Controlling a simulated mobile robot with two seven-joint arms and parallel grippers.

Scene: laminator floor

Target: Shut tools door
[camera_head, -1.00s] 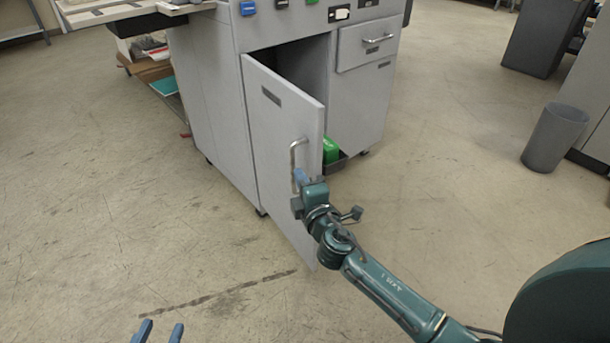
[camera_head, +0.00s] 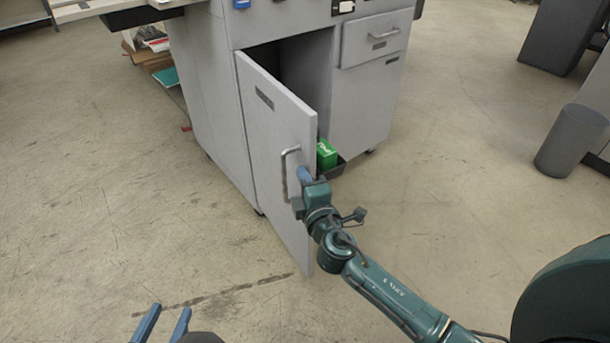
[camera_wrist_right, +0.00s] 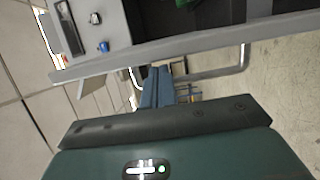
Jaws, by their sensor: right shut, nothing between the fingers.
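The grey tools door (camera_head: 272,125) stands ajar on the cabinet front, hinged at its left side. Its metal bar handle (camera_head: 286,172) is on the outer face near the free edge. My right gripper (camera_head: 303,176) is shut and empty, beside the handle at the free edge; I cannot tell if it touches the door. In the right wrist view the blue fingers (camera_wrist_right: 156,86) lie together below the door's edge (camera_wrist_right: 180,45), with the handle (camera_wrist_right: 228,68) to their right. My left gripper (camera_head: 161,322) is open and empty at the bottom, away from the door.
A green box (camera_head: 326,155) sits in the cabinet opening by a dark tray edge (camera_head: 335,171). A grey bin (camera_head: 571,140) stands far right. The floor in front of the door is clear.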

